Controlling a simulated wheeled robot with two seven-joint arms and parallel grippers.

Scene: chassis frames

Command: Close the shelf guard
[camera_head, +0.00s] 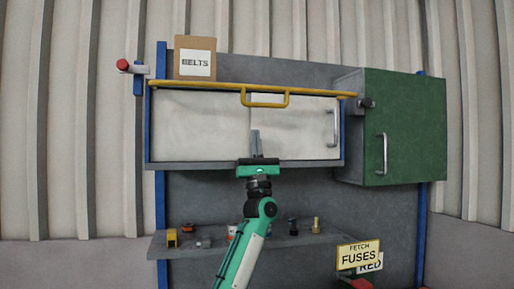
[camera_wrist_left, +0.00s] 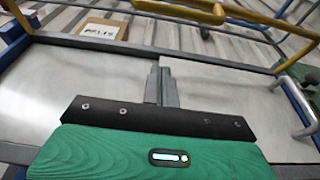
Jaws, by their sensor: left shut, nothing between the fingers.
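The shelf guard appears as a yellow bar (camera_head: 200,85) across the top front edge of the wall cabinet, with a U-shaped yellow handle (camera_head: 265,104) hanging from its middle. In the left wrist view the yellow bar and handle (camera_wrist_left: 180,14) show at the top, beyond my fingertips. My left gripper (camera_head: 255,135) is shut and empty, its fingers pointing up, in front of the pale cabinet doors and below the handle. Its fingers (camera_wrist_left: 162,75) also show in the wrist view, apart from the handle. My right gripper is not in view.
A BELTS box (camera_head: 195,58) stands on top of the cabinet. A red-tipped knob (camera_head: 123,65) sticks out at left. A green cabinet (camera_head: 405,125) juts out at right. Several small items stand on the lower shelf (camera_head: 200,250), near a FETCH FUSES sign (camera_head: 358,254).

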